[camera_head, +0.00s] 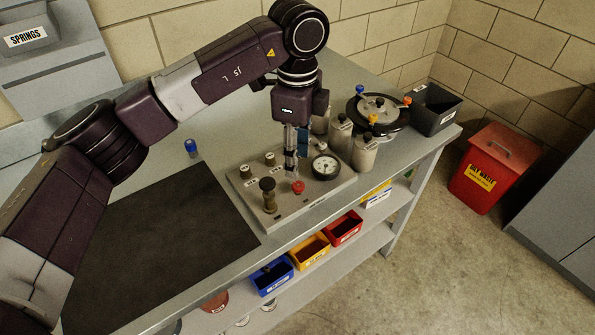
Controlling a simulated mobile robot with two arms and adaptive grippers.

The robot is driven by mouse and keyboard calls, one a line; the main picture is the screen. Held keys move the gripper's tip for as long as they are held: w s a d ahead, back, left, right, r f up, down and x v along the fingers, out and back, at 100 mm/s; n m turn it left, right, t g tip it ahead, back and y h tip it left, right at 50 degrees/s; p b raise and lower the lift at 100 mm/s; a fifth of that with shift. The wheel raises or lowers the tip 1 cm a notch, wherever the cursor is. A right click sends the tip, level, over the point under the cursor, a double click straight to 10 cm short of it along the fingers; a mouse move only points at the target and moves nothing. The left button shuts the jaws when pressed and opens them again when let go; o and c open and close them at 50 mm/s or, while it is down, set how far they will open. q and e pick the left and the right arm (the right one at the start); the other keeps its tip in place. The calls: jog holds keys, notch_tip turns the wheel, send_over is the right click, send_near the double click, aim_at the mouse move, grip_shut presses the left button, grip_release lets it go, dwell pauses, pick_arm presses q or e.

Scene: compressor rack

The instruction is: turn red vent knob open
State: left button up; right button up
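The red vent knob (298,187) stands on the front part of a grey valve panel (325,195) on the bench. My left gripper (292,170) points straight down over the panel, its fingertips just above and slightly behind the red knob in the picture. I see no clear contact with the knob. The fingers are small and seen nearly edge-on, so their opening cannot be made out. A round white-faced gauge (325,167) is right of the knob, and a dark knob on a post (268,193) is left of it. My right gripper is not in view.
Metal canisters (364,152) and a round lidded pot (379,108) stand close behind on the right. A dark mat (160,245) lies left. Coloured bins (310,249) are on the shelf below.

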pick_arm(q)
jog(key=shift+r, duration=2.3)
